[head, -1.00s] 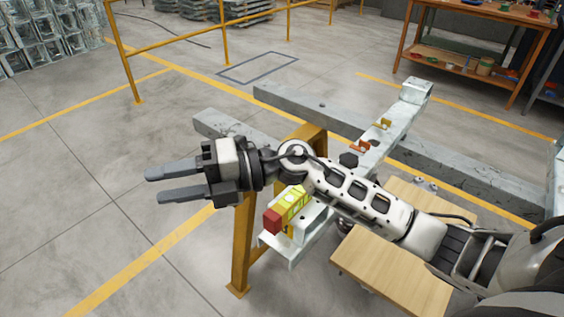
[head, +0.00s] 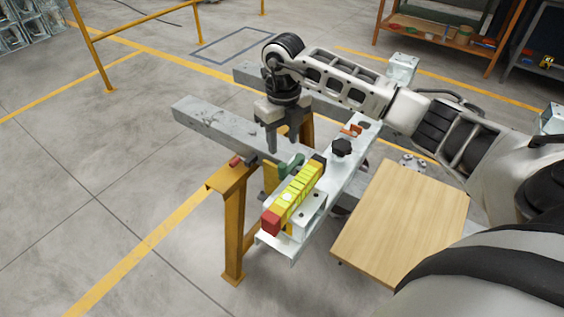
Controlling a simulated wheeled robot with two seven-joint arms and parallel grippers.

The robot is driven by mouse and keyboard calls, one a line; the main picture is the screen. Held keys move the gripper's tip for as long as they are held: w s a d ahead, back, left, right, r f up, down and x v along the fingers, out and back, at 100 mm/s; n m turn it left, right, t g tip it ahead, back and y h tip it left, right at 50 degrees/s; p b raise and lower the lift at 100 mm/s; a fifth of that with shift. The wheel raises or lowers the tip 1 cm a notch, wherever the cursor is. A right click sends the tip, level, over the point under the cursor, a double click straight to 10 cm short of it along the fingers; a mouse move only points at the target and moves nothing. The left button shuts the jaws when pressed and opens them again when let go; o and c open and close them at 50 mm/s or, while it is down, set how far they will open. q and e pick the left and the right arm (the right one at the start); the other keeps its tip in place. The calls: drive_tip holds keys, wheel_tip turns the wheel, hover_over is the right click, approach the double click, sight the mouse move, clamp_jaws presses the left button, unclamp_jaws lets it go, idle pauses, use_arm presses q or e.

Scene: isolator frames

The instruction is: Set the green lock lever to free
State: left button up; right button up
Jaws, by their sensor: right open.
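A green lever (head: 284,168) shows behind the yellow block with a red end (head: 293,196), on the pale metal bracket of the frame; part of it is hidden and I cannot tell its exact setting. My right gripper (head: 283,144) points down just above and behind the green lever, fingers apart, with nothing visible between them. I cannot tell whether a finger touches the lever. My left gripper is not in view.
Grey beams (head: 213,125) rest on a yellow stand (head: 233,218). A black knob (head: 341,147) and an orange lever (head: 352,130) sit on the bracket. A wooden board (head: 405,220) lies to the right.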

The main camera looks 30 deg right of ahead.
sight(282, 165)
wheel_tip(282, 165, down, 9)
drive_tip(key=shift+a+r+p, duration=0.1)
drive_tip(key=shift+p, duration=0.25)
clamp_jaws()
